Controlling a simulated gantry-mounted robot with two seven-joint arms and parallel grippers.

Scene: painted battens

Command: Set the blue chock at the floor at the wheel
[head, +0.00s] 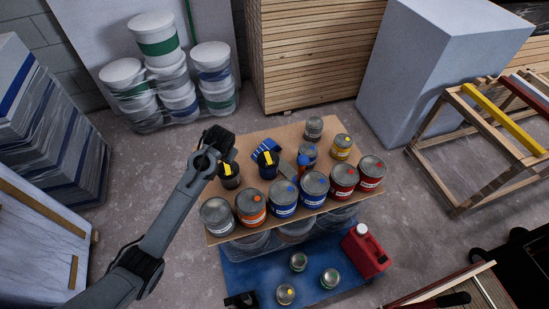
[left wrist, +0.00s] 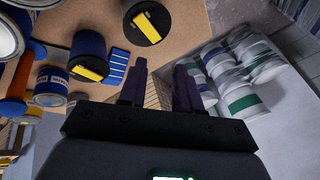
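A blue ridged piece (head: 265,147), which may be the blue chock, lies on the brown board among cans, partly hidden behind a blue-and-black pot with a yellow bar. It also shows in the left wrist view (left wrist: 118,66), left of the fingers. My left gripper (head: 222,152) is just left of it, above the board's left edge. In the left wrist view its fingers (left wrist: 160,75) are apart with nothing between them. My right gripper is not in view. I cannot make out a wheel clearly.
The board (head: 220,229) carries several paint cans, with a row along its front. Below is a blue surface (head: 237,278) with small cans and a red canister (head: 363,252). White buckets (head: 157,35) stand behind left; a wooden frame (head: 455,180) stands right. Grey floor (head: 160,165) is bare at left.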

